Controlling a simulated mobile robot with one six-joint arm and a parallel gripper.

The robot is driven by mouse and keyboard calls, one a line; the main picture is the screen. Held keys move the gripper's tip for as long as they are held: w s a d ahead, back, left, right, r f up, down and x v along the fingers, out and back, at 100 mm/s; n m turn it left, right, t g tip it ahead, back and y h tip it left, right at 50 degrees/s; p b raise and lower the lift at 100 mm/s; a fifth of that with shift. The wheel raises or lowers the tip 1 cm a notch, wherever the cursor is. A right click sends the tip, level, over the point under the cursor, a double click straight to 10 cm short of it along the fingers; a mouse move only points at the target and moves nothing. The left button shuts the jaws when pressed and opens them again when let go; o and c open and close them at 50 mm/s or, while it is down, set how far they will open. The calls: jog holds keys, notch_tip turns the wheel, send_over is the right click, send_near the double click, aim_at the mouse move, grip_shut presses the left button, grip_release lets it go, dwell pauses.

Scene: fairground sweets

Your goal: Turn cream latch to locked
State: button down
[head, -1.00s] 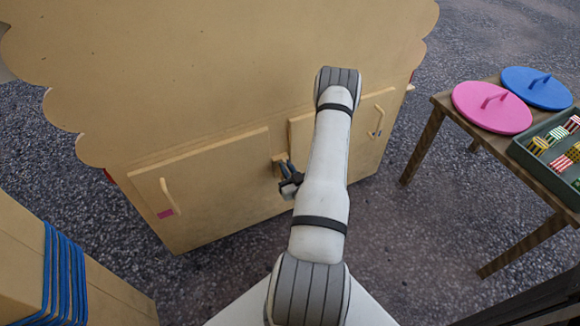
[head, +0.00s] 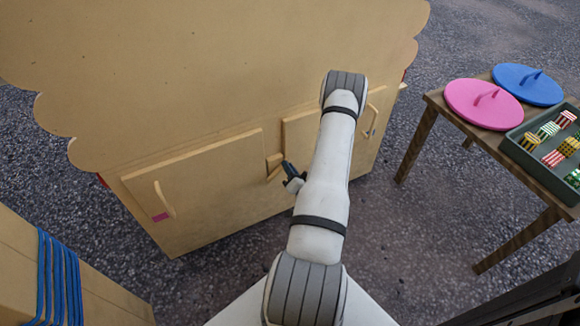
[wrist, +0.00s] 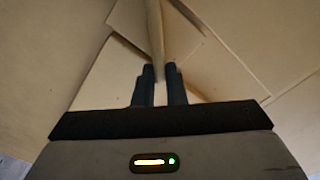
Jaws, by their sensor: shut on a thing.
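The cream latch (head: 275,174) is a small wooden bar on the front of the tan stall, between the two cupboard doors. It stands tilted in the head view. My gripper (head: 288,168) is at the latch, its dark fingers reaching in from the right. In the wrist view, the latch bar (wrist: 156,35) runs down between the two dark fingertips of my gripper (wrist: 160,75). The gripper is shut on the latch. The fingers hide the bar's near end.
The left door (head: 200,190) has a cream handle and a pink patch. The right door (head: 301,130) is partly behind my arm. A wooden table at right holds pink (head: 484,104) and blue (head: 528,84) lids and a tray (head: 511,150) of striped pieces. Blue-strapped boards stand front left.

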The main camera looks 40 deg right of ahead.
jog(key=shift+s+d+f+m, duration=0.15)
jog(key=shift+f+m, duration=0.35)
jog(key=shift+m, duration=0.95)
jog(key=shift+d+f+m, duration=0.3)
jog(key=shift+f+m, duration=0.15)
jog(key=shift+m, duration=1.05)
jog(key=shift+s+d+f+m, duration=0.15)
jog(key=shift+f+m, duration=0.35)
jog(key=shift+m, duration=0.95)
jog(key=shift+w, duration=0.1)
jog(key=c, duration=1.5)
grip_release()
jog(key=shift+p+v, duration=0.95)
jog(key=shift+v, duration=2.95)
